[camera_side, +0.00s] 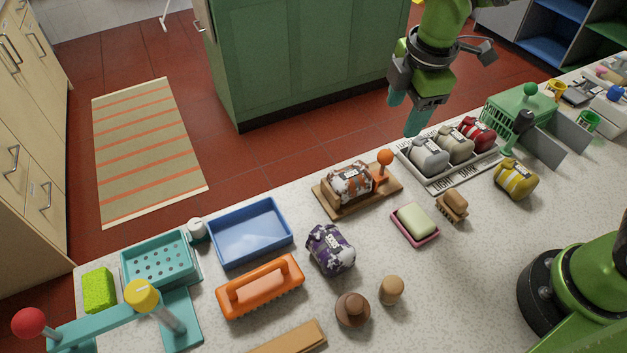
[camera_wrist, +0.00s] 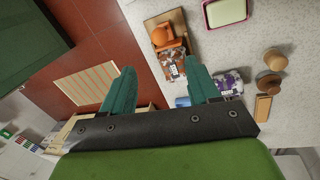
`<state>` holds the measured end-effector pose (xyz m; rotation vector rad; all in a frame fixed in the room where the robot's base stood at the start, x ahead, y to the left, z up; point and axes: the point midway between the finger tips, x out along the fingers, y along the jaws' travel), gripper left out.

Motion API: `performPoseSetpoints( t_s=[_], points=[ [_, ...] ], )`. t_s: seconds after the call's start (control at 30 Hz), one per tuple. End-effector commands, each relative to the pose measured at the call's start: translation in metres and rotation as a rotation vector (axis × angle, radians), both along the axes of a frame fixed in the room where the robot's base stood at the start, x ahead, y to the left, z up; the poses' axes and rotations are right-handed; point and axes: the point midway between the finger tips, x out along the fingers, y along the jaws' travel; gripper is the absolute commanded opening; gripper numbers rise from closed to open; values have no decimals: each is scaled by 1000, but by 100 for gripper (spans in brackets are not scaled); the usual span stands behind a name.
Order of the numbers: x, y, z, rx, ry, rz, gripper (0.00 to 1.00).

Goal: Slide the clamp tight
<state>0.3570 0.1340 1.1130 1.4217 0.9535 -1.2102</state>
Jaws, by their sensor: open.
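A wooden clamp board (camera_side: 325,206) lies near the counter's far edge in the side view, with an orange ball knob (camera_side: 385,157) on a post at its right end. A brown-and-white patterned bundle (camera_side: 350,183) lies on it; I cannot tell whether the clamp's parts touch the bundle. In the wrist view the orange knob (camera_wrist: 161,36) and the bundle (camera_wrist: 173,66) show ahead of the fingers, nearer the right one. My gripper (camera_side: 405,112) has teal fingers, is open and empty, and hangs above and right of the knob, apart from it. Both fingers of my gripper (camera_wrist: 160,66) show in the wrist view.
A grey rack (camera_side: 434,181) with grey, beige and red bundles stands right of the board. A green-handled device (camera_side: 525,118) stands beyond it. A pink soap dish (camera_side: 414,238), a brush (camera_side: 453,206), a purple bundle (camera_side: 331,248) and a blue tray (camera_side: 250,262) lie nearby.

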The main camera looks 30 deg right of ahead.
Motion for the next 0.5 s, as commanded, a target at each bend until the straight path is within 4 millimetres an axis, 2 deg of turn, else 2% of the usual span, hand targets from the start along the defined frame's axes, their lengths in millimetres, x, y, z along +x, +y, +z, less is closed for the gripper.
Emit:
performPoseSetpoints(
  t_s=[0.1,0.2,0.5],
  points=[
    [-3,1,22,1,-4,1,60],
    [-6,1,32,1,-2,0,60],
    [-8,2,41,0,0,0,60]
  ],
)
